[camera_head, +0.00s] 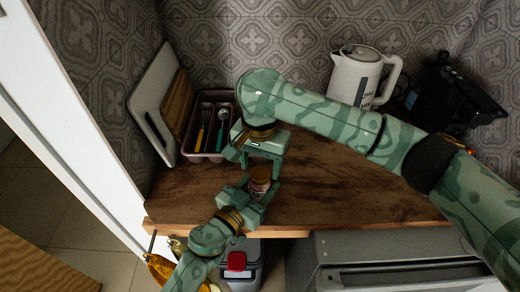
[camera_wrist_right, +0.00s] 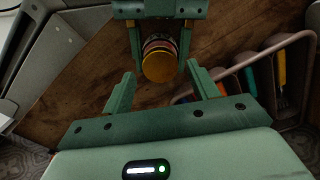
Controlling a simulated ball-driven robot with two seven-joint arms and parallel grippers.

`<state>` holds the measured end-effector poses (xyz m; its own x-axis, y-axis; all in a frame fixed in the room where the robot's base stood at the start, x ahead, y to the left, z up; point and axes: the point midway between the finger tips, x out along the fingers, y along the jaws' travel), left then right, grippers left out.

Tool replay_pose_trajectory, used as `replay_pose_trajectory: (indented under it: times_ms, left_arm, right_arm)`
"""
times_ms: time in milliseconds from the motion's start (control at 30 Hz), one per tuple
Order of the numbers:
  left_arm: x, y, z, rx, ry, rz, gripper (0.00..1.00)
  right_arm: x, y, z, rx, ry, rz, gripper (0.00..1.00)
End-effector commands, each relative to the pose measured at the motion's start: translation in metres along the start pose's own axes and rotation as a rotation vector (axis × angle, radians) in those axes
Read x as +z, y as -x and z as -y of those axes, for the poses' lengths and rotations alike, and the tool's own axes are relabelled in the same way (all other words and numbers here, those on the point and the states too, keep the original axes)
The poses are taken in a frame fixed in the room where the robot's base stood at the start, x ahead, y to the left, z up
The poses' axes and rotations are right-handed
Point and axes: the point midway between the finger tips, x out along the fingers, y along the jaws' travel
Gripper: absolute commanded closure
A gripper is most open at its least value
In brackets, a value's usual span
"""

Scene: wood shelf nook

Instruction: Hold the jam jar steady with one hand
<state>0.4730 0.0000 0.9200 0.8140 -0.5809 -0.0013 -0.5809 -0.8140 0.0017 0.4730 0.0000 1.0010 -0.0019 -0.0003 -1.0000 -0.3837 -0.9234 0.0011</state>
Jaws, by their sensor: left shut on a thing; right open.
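The jam jar (camera_head: 260,182) is a small jar with a dark reddish body over the wooden counter, near its front edge. In the right wrist view its round golden lid (camera_wrist_right: 160,67) faces the camera. My left gripper (camera_head: 256,188) comes in from the front and is shut on the jar's body; its two fingers also show in the right wrist view (camera_wrist_right: 160,42). My right gripper (camera_head: 262,164) is just above the jar, pointing down, open and empty. Its fingertips (camera_wrist_right: 160,80) are spread on either side of the lid without visible contact.
A cutlery tray (camera_head: 228,146) with several coloured-handled utensils stands behind on the left, beside leaning boards (camera_head: 152,100). A white kettle (camera_head: 356,78) and a dark appliance (camera_head: 450,97) stand at the back right. The counter's right part (camera_head: 340,185) is clear.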

Motion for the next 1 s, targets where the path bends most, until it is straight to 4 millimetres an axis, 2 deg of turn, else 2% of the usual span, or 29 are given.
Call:
replay_pose_trajectory:
  times_ms: [200,433,467,600,633,867,967,1000]
  left_arm:
    - [0.000,0.000,0.000,0.000,0.000,0.001,1.00]
    - [0.000,0.000,0.000,0.000,0.000,0.001,1.00]
    - [0.000,0.000,0.000,0.000,0.000,0.001,1.00]
    - [0.000,0.000,0.000,0.000,0.000,0.001,1.00]
    - [0.000,0.000,0.000,0.000,0.000,0.001,1.00]
    - [0.000,0.000,0.000,0.000,0.000,0.001,1.00]
    - [0.000,0.000,0.000,0.000,0.001,0.001,1.00]
    - [0.000,0.000,0.000,0.000,0.000,0.001,1.00]
  right_arm:
    - [0.000,-0.017,0.000,-0.001,-0.001,0.000,0.41]
    - [0.000,-0.018,0.000,-0.001,0.000,-0.001,0.41]
    - [0.000,-0.018,0.000,-0.001,0.000,-0.001,0.43]
    - [0.000,-0.018,0.000,-0.001,0.000,-0.001,0.82]
    - [0.000,-0.018,0.000,-0.001,0.000,-0.001,0.86]
    - [-0.001,-0.018,0.000,0.000,0.039,-0.002,0.87]
    - [-0.001,-0.018,0.000,0.000,0.201,-0.003,0.87]
    - [-0.001,-0.017,0.000,0.000,0.302,-0.003,0.87]
